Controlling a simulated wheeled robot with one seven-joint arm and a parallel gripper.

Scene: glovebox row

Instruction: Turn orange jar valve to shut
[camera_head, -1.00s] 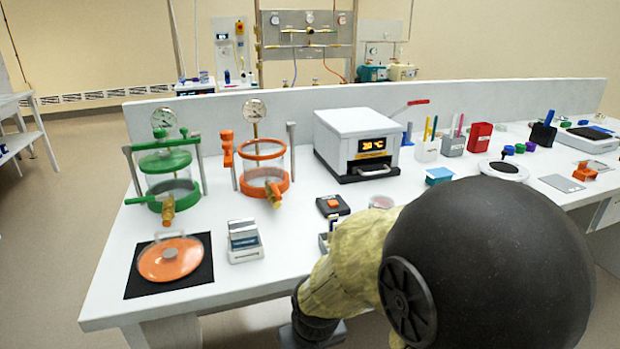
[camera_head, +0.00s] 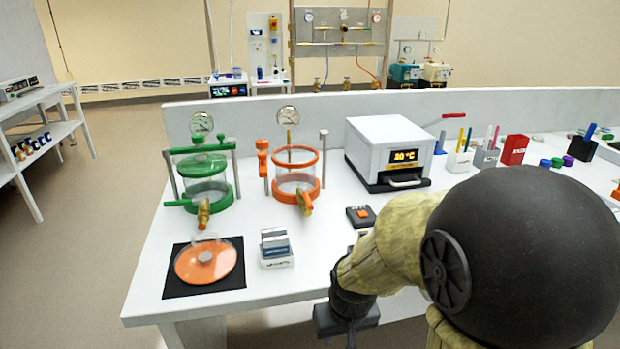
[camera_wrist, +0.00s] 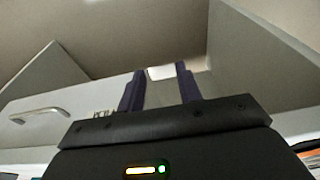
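The orange jar (camera_head: 296,178) stands on the white bench in the head view, a clear vessel with an orange rim and base ring. Its valve (camera_head: 305,203) sticks out low at the front, orange with a brassy tone; its exact handle angle is too small to tell. The jar has no lid on it. The orange-tinted lid (camera_head: 208,262) lies on a black mat (camera_head: 174,289) nearer the front edge.
A green jar (camera_head: 204,188) with a green lid and brassy valve stands to the left. A slide rack (camera_head: 276,250), a small box with an orange button (camera_head: 361,215) and an oven (camera_head: 388,150) are nearby. The bench between mat and jars is clear.

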